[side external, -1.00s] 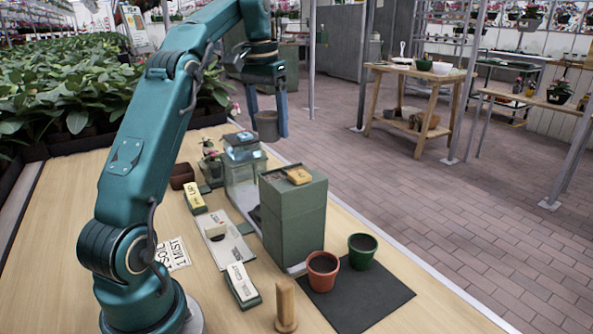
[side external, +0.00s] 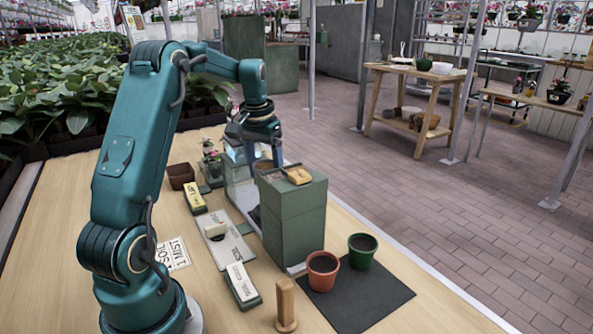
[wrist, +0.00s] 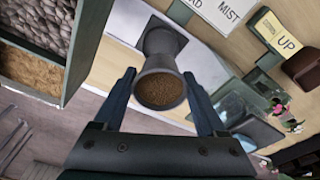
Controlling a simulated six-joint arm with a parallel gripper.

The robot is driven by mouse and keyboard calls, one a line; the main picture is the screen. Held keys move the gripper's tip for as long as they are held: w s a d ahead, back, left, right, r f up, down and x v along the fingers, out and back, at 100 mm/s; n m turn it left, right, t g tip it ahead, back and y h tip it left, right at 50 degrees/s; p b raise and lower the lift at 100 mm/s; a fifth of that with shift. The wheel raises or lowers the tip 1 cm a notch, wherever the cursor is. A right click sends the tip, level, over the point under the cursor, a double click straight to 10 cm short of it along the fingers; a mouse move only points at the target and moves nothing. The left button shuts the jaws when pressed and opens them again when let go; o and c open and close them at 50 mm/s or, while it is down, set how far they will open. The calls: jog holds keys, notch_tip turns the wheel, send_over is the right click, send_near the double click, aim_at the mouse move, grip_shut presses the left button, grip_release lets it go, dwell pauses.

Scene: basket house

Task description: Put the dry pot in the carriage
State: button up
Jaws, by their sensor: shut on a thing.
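My gripper (side external: 264,157) is shut on a grey pot of dry brown soil (wrist: 160,92), held upright between the two fingers in the wrist view (wrist: 158,98). In the side view the pot (side external: 263,165) is partly hidden by my gripper and the tall green box. It is low over the clear-walled chamber area behind that box. A dark grey rounded piece (wrist: 163,42) lies just beyond the pot in the wrist view; I cannot tell whether it is the carriage. Contact between it and the pot is unclear.
The tall green box (side external: 292,222) stands close in front of my gripper. A red pot (side external: 322,270) and a green pot (side external: 362,251) sit on a dark mat (side external: 368,300). A wooden peg (side external: 286,300) stands nearby. A brown pot (side external: 181,176) is at the left.

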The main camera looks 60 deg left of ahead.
jog(key=shift+f, duration=3.55)
jog(key=shift+f, duration=0.15)
jog(key=o, duration=1.3)
jog(key=shift+s+d+r, duration=0.1)
jog(key=shift+s+r, duration=0.05)
jog(key=shift+r, duration=1.1)
jog(key=shift+s+r, duration=0.1)
jog(key=shift+r, duration=2.65)
